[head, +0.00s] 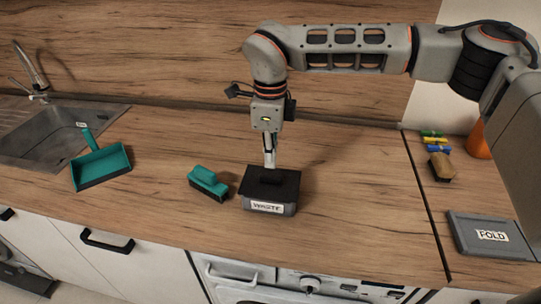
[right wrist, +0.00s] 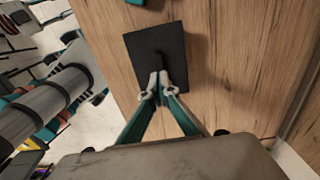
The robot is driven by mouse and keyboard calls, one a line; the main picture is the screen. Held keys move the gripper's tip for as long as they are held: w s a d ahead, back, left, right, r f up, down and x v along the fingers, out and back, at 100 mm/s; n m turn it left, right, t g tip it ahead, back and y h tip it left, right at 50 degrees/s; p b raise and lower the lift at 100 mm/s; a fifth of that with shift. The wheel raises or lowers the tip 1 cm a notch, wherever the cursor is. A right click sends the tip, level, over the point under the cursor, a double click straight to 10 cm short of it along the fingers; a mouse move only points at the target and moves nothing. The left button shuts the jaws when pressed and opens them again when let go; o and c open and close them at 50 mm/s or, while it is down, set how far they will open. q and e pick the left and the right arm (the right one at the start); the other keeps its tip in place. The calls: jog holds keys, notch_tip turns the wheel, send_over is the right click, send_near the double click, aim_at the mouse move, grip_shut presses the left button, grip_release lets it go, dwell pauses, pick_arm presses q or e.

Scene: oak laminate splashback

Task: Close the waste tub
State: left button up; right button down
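The waste tub (head: 271,208) is a small grey box with a white WASTE label, standing on the wooden counter. A flat black lid (head: 286,187) covers its top in the head view, and I see no clear gap. The lid also shows from above in the right wrist view (right wrist: 140,65), hiding the tub. My right gripper (head: 269,165) reaches straight down over the lid. In the right wrist view its fingertips (right wrist: 160,80) are close together at the lid's thin raised handle, seemingly shut on it. My left gripper is not in view.
A teal brush (head: 207,183) lies just left of the tub, with a teal dustpan (head: 100,166) and the sink (head: 45,135) further left. At right are a grey POLD lid (head: 490,236), a wooden-backed brush (head: 441,167) and an orange object (head: 480,145). The counter right of the tub is clear.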

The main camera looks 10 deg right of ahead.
aim_at(271, 176)
jog(key=shift+f+b, duration=0.5)
jog(key=shift+f, duration=0.5)
jog(key=shift+f, duration=0.35)
jog(key=shift+f+b, duration=0.4)
jog(key=shift+f, duration=0.05)
jog(key=shift+r, duration=0.1)
jog(key=shift+r+p, duration=1.75)
jog(key=shift+r, duration=1.75)
